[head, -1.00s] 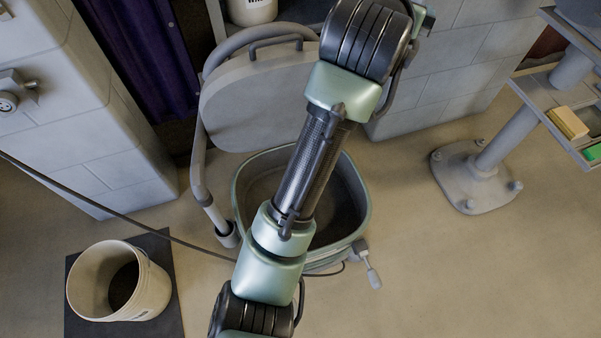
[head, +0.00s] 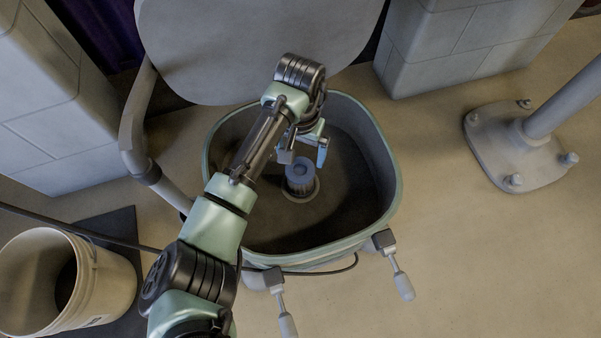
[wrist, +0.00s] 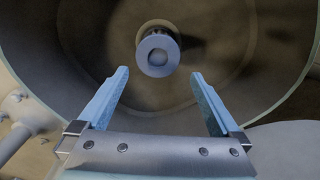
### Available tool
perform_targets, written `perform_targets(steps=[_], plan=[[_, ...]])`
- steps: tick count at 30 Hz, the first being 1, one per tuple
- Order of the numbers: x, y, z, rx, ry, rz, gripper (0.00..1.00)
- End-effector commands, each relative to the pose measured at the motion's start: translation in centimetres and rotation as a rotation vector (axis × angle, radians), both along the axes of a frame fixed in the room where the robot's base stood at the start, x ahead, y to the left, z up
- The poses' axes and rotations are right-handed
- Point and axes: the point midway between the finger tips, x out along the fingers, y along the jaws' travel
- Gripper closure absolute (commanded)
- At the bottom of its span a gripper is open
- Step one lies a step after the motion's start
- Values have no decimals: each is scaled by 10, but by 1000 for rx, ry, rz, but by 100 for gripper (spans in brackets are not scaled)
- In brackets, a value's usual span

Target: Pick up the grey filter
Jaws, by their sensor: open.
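The grey filter (head: 299,176) is a short blue-grey cylinder standing on a pale round ring at the floor of the tub (head: 391,160). My gripper (head: 304,150) is over the tub, close above the filter in the head view. In the wrist view my gripper (wrist: 160,78) has its two blue fingers wide apart with nothing between them. I see no contact with the filter.
The tub's tall rim surrounds the filter on all sides. A large grey seat-like panel (head: 255,45) stands behind it. A white bucket (head: 100,278) is at the lower left, and lever handles (head: 400,275) stick out at the tub's front.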

Motion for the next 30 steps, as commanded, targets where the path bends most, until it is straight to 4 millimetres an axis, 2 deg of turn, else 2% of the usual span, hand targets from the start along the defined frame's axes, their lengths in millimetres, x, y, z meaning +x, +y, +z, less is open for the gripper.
perform_targets(steps=[9,12,23,30], plan=[[-1,1,-56,3,4,0,0],[-1,1,-68,2,2,0,0],[-2,0,-84,0,1,1,0],[-5,-1,-110,2,-1,-1,0]])
